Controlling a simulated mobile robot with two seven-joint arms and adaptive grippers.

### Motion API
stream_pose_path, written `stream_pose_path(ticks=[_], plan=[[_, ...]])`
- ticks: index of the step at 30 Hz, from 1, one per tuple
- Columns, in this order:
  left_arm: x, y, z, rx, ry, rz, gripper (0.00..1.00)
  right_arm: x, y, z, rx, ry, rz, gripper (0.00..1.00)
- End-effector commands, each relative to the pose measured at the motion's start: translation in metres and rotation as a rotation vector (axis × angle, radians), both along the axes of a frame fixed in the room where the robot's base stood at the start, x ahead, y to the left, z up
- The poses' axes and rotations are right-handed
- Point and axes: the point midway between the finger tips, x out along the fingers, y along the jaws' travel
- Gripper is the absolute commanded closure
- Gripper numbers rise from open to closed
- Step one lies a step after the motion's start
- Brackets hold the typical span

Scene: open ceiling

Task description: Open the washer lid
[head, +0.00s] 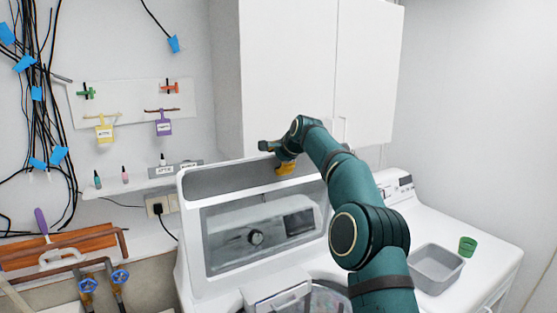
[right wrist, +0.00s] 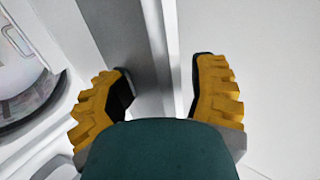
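The washer lid (head: 192,230) stands raised and steeply upright, with a glass window (head: 250,235) through which a dial and control panel show. The washer's round tub opening (head: 325,300) shows partly below it, with my right arm covering some of it. My right gripper (head: 285,168) is at the lid's top edge, near the cabinet. In the right wrist view its yellow fingers (right wrist: 160,85) are spread apart, with a grey and white edge between and beyond them. I cannot tell whether a finger touches the lid. My left gripper is not in view.
White wall cabinets (head: 320,70) hang close above and behind the lid. A white dryer (head: 440,215) at the right holds a grey bin (head: 436,268) and a green cup (head: 467,246). Pipes with blue valves (head: 120,277) and a small shelf (head: 140,186) are at the left.

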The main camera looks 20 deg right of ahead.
Motion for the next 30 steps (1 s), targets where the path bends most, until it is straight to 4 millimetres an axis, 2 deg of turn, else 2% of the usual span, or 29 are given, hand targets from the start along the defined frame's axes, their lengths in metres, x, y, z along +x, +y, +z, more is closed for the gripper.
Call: stream_pose_path(ticks=[1, 5, 11, 24, 30], plan=[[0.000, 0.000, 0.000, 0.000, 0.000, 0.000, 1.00, 0.002, 0.003, -0.005, 0.002, 0.002, 0.004, 0.53], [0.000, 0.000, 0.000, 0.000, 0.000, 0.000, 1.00, 0.001, 0.003, -0.003, 0.000, 0.000, 0.004, 0.53], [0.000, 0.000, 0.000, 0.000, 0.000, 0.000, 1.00, -0.013, 0.001, 0.010, 0.000, -0.002, 0.004, 0.53], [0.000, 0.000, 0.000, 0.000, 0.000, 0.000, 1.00, -0.078, -0.005, 0.061, -0.001, -0.006, 0.000, 0.53], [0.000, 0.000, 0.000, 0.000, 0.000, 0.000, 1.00, -0.096, -0.007, 0.075, -0.001, -0.006, 0.000, 0.53]])
